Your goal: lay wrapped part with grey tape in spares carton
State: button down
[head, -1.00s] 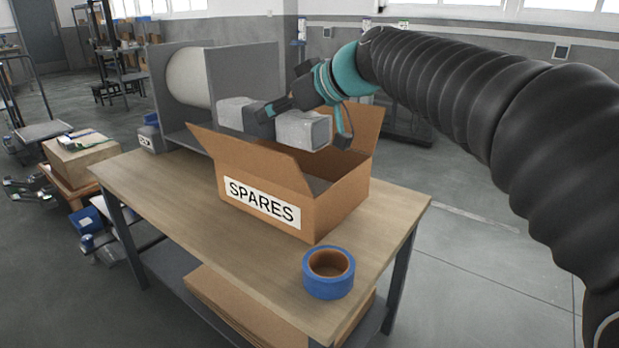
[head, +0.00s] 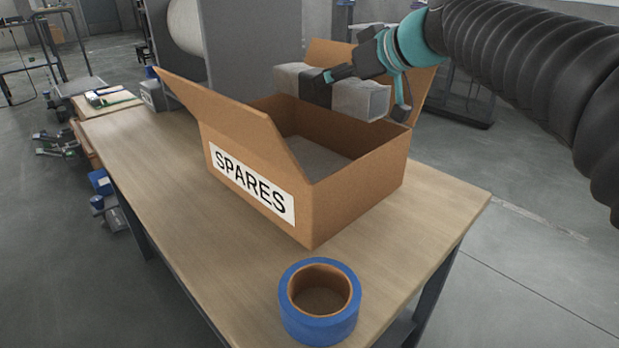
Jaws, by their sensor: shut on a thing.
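The wrapped part (head: 361,99) is a long grey block with a dark grey tape band (head: 316,88) around its middle. My gripper (head: 335,77) is shut on it near the band and holds it roughly level above the back of the open carton. The far fingers are partly hidden behind the part. The spares carton (head: 358,184) is brown cardboard with a white SPARES label and raised flaps. It stands on the wooden workbench. The part of its inside that shows is a grey floor with nothing on it.
A blue tape roll (head: 318,302) lies on the workbench (head: 180,205) in front of the carton. A grey stand with a large white roll (head: 186,27) is behind the carton at the left. The carton's left flap (head: 232,120) leans outward. The bench's left part is clear.

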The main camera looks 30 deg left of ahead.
notch_tip(320, 180, down, 10)
jog(key=shift+f+b, duration=0.1)
jog(key=shift+b, duration=0.9)
jog(key=shift+f+b, duration=0.25)
jog(key=shift+b, duration=0.15)
jog(key=shift+f+b, duration=0.3)
jog(key=shift+b, duration=0.05)
jog(key=shift+c, duration=1.1)
grip_release()
